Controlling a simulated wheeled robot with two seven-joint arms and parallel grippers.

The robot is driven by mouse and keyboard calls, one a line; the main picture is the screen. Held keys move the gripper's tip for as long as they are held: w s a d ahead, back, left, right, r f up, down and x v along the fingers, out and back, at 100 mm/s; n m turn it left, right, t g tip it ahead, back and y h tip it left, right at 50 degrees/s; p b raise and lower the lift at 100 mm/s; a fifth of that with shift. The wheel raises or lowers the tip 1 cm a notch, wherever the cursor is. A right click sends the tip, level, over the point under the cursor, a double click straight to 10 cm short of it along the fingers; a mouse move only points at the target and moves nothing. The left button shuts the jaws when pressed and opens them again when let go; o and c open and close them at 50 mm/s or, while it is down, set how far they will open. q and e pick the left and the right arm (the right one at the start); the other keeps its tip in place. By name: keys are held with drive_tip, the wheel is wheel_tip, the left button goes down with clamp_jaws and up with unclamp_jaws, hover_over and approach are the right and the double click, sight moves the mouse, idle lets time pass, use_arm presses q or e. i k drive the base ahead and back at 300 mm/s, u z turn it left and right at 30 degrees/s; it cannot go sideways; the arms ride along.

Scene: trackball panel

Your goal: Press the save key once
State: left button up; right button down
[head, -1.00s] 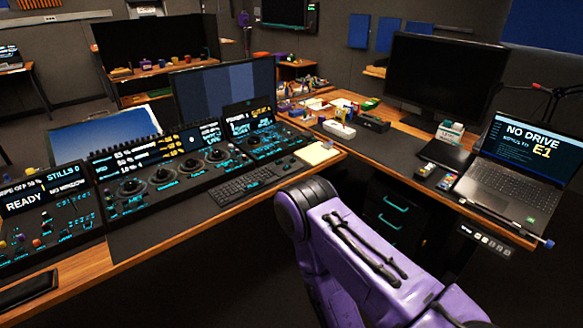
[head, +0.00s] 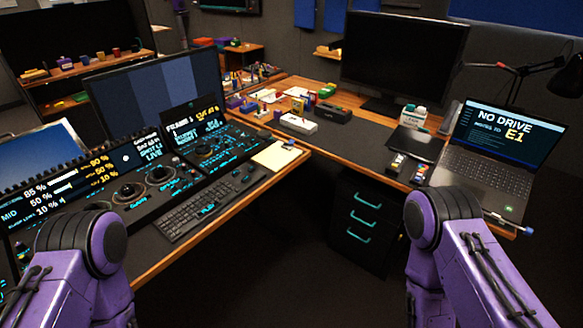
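The save key cannot be picked out, as the key labels are too small to read. The trackball panel (head: 147,197), dark with round trackballs and cyan-lit keys, lies on the left desk below a display with percentages. To its right is another panel (head: 228,149) with cyan-lit keys and a display (head: 195,116) reading "FRAME 1". My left arm shows at the lower left and covers part of the console. My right arm shows at the lower right, in front of the right desk. Neither gripper is in the picture.
A keyboard (head: 205,205) and a yellowish notepad (head: 277,155) lie at the left desk's front. An open laptop (head: 495,160) reading "NO DRIVE" stands on the right desk (head: 370,165). A drawer unit (head: 360,222) stands beneath it. The floor between my arms looks clear.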

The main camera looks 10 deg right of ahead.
sight(247, 177)
drive_tip(key=z, duration=0.15)
drive_tip(key=i, duration=0.85)
drive_tip(key=u, duration=0.5)
drive_tip(key=i, duration=0.45)
drive_tip(key=u, duration=0.5)
